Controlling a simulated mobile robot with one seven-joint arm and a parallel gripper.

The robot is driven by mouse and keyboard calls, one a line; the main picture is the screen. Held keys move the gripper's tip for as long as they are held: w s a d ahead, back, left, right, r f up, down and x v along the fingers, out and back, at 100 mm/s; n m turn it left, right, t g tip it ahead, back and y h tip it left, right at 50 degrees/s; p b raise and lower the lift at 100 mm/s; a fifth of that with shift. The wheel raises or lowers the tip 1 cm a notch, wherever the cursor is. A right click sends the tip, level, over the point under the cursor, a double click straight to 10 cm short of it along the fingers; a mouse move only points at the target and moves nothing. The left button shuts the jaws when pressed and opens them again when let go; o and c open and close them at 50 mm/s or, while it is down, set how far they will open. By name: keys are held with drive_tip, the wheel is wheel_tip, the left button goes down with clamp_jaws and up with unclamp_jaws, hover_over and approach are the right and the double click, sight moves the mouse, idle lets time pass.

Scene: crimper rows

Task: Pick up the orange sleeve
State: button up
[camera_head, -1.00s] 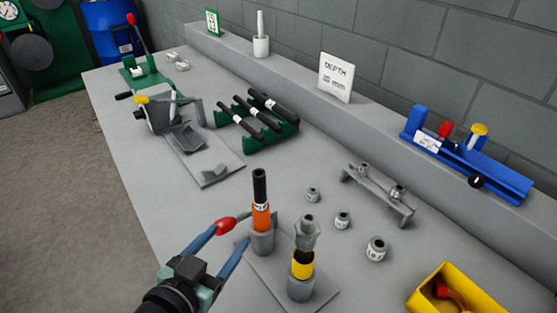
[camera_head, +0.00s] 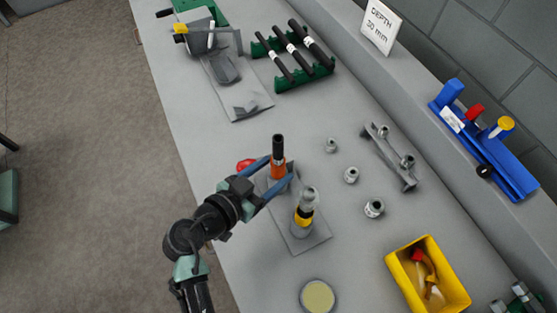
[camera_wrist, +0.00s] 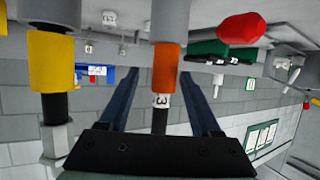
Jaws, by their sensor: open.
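The orange sleeve (camera_head: 278,171) sits low on an upright black rod (camera_head: 278,147), above a grey holder on the bench plate. In the wrist view the orange sleeve (camera_wrist: 166,68) is between my fingers, and the black rod (camera_wrist: 160,118) carries a white "3" label. My gripper (camera_head: 279,168) is open, with its two blue fingers reaching to either side of the sleeve. In the wrist view, gaps show between the fingers of my gripper (camera_wrist: 159,74) and the sleeve. The grey holder is partly hidden behind a finger in the head view.
A yellow sleeve (camera_head: 303,217) with a grey fitting on top stands close by on the same plate (camera_head: 318,238). A red knob (camera_head: 245,165) is just left of my gripper. Loose grey fittings (camera_head: 374,208) and a yellow bin (camera_head: 455,284) lie to the right.

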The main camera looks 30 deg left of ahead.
drive_tip(key=x, duration=0.6)
drive_tip(key=shift+w+p, duration=0.2)
drive_tip(key=shift+p, duration=0.15)
clamp_jaws()
wheel_tip(320, 180, up, 19)
drive_tip(key=p, duration=0.6)
drive_tip(key=shift+p, duration=0.35)
idle(0.9)
